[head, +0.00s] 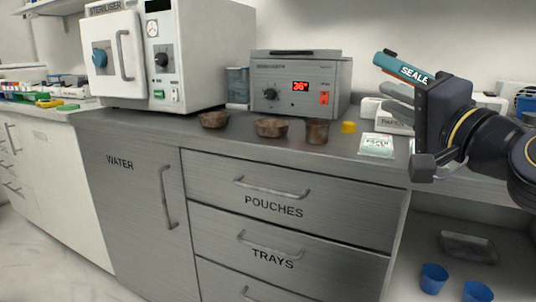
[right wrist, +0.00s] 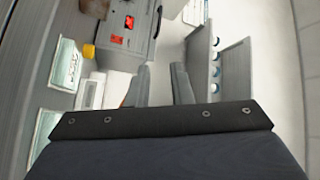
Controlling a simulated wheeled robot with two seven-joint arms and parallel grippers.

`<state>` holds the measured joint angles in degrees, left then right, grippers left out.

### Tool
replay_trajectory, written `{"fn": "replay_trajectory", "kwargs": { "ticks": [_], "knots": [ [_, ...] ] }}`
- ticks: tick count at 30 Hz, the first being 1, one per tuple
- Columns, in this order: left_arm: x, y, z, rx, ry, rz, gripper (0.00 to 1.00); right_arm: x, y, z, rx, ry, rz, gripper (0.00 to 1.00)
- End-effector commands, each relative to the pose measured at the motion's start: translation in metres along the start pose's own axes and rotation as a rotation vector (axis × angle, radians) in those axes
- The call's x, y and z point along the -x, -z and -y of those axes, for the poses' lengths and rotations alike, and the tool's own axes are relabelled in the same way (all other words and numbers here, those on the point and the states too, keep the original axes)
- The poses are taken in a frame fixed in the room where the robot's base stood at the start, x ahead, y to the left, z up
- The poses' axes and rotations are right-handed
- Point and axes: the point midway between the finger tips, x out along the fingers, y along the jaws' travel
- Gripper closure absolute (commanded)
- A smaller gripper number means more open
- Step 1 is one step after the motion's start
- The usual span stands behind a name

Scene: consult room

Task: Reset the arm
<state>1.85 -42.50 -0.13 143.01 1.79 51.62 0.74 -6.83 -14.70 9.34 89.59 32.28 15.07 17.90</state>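My right gripper (head: 388,97) reaches in from the right of the head view, above the right part of the counter. Its two grey fingers also show in the right wrist view (right wrist: 160,70), apart with a clear gap and nothing between them. A teal bar marked SEALE (head: 403,68) shows just above the fingers in the head view; the gripper hides its right end. I cannot tell whether they touch. My left gripper is in neither view.
The grey counter (head: 345,160) carries a steriliser (head: 190,60), a grey unit reading 36 (head: 285,100), several brown bowls (head: 271,128), a yellow item (head: 348,127) and paper packets (head: 377,145). Drawers (head: 270,205) lie below. Blue cups (head: 434,278) stand low at right.

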Motion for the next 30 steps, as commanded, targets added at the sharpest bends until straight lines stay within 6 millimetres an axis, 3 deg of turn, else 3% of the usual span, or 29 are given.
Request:
{"fn": "replay_trajectory", "kwargs": {
  "ticks": [5,11,14,18,21,30],
  "knots": [
    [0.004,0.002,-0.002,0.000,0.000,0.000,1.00,0.019,-0.024,-0.040,0.092,-0.111,0.078,0.80],
    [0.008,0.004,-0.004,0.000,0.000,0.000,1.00,0.055,-0.061,-0.101,0.209,-0.274,0.207,0.80],
    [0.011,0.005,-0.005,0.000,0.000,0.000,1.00,0.086,-0.087,-0.144,0.275,-0.386,0.305,0.80],
    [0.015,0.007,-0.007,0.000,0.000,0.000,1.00,0.144,-0.130,-0.207,0.356,-0.548,0.473,0.80],
    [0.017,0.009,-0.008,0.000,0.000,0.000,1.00,0.180,-0.156,-0.239,0.390,-0.634,0.577,0.80],
    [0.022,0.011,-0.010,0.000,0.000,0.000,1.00,0.270,-0.217,-0.301,0.437,-0.805,0.834,0.80]
  ]
}}
